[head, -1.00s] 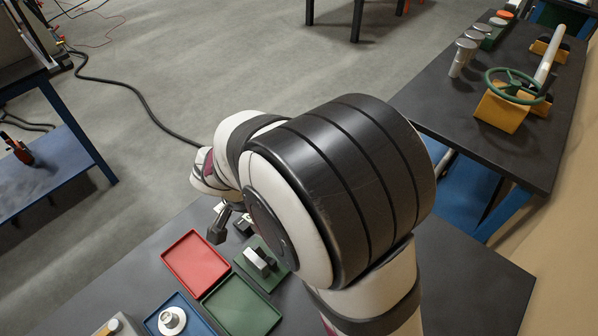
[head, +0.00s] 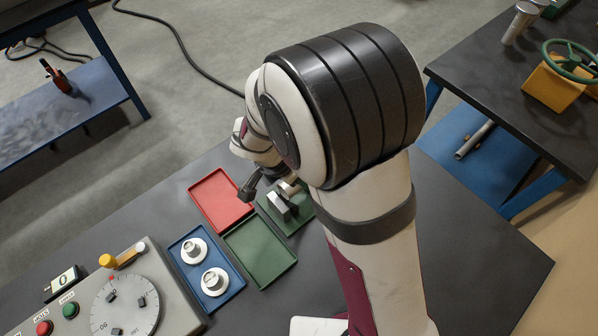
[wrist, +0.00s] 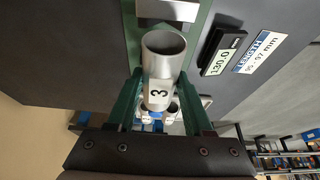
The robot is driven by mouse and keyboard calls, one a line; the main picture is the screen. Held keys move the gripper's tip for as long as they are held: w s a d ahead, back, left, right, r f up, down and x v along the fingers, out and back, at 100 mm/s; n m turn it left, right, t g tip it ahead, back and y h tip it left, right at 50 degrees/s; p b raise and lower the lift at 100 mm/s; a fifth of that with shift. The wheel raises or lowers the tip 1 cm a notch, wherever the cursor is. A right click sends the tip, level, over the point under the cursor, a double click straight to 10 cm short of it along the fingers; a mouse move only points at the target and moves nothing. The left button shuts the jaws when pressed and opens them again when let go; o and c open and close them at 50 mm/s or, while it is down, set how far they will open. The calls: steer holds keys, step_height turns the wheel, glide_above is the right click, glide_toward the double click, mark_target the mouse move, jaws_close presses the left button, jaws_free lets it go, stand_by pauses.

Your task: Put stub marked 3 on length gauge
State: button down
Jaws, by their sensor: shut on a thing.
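My gripper (wrist: 160,88) is shut on the stub marked 3 (wrist: 164,66), a short grey metal tube with a black 3 on a white label. Its open end faces away from the wrist. The length gauge has a green base (head: 302,222) and grey metal blocks (head: 279,207). In the wrist view a metal block of the gauge (wrist: 167,11) shows just beyond the stub's open end; I cannot tell whether they touch. A black display (wrist: 221,50) reads 130.0, beside a LENGTH 95-97 mm label (wrist: 262,52). In the head view my arm hides most of the gripper.
A red tray (head: 218,200) and a green tray (head: 262,250) look empty. A blue tray (head: 232,292) holds two metal pieces with white discs. A grey dial panel (head: 170,290) with buttons stands at lower left. The bench right of my arm is clear.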

steer(key=shift+f, duration=1.35)
steer(key=shift+f, duration=0.65)
steer(key=shift+c, duration=1.1)
jaws_free()
steer(key=shift+r, duration=0.1)
